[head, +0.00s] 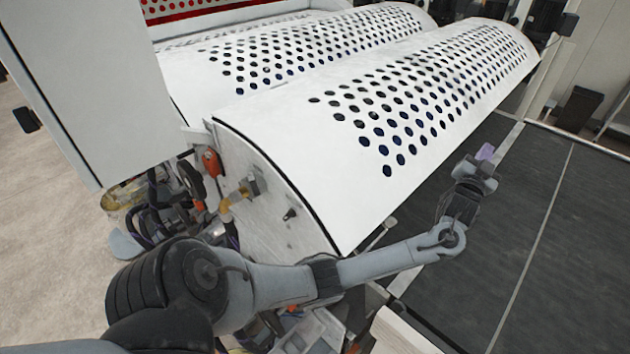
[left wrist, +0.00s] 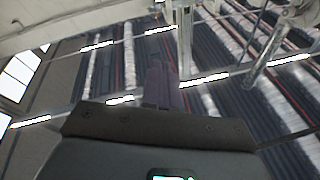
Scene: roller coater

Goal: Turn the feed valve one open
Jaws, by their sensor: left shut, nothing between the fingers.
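The feed valve is not clearly marked. Small fittings show at the end panel of the coater in the head view: an orange-red part (head: 212,161), a brass-coloured fitting (head: 238,194) and a dark round handle (head: 190,180). I cannot tell which is feed valve one or how it stands. My left gripper (head: 486,153) is shut and empty, far right of these fittings, beside the perforated cover and over the dark floor. In the left wrist view its fingers (left wrist: 161,86) are together, with ceiling-like bands and bright strips beyond. My right gripper is not in view.
White perforated covers (head: 420,95) fill the middle. A pale cabinet (head: 95,80) stands at upper left, beside the fittings. Cables and hoses (head: 155,205) crowd below it. My left arm crosses in front of the end panel (head: 275,215). Dark matting (head: 540,240) lies clear at right.

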